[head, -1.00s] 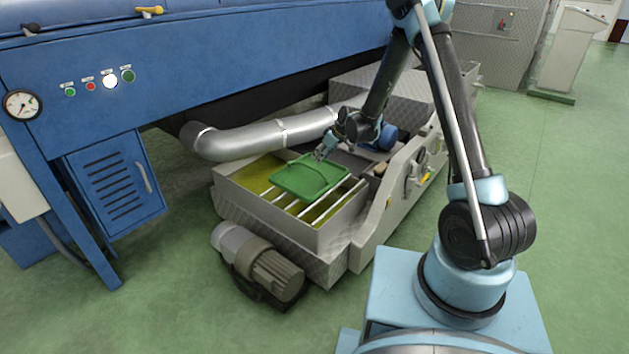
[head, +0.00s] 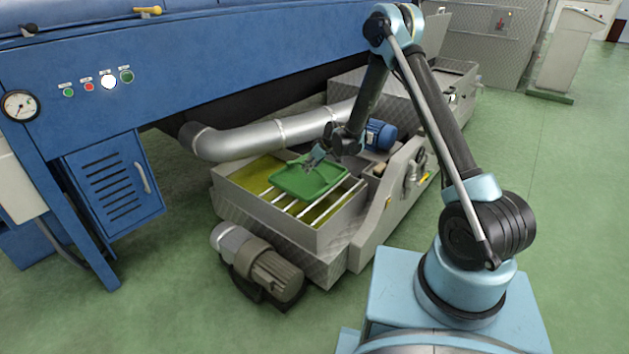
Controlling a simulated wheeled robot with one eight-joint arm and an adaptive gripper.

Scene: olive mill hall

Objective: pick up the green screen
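The green screen (head: 305,184) is a flat tray-like piece with a raised rim. It lies on light-coloured bars across an open metal tank (head: 262,205) in the middle of the head view. My gripper (head: 306,162) is at the screen's far edge, reaching in from the upper right. It covers part of that edge and the handle area. The fingers are small and partly blend with the screen, so whether they are open or shut, or touching it, is unclear.
Yellow-green liquid shows in the tank around the screen. A silver pipe (head: 262,136) runs just behind it. A motor (head: 258,265) stands at the tank's front, a blue motor (head: 381,134) to the right. A blue machine (head: 200,62) overhangs behind. Green floor is clear at right.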

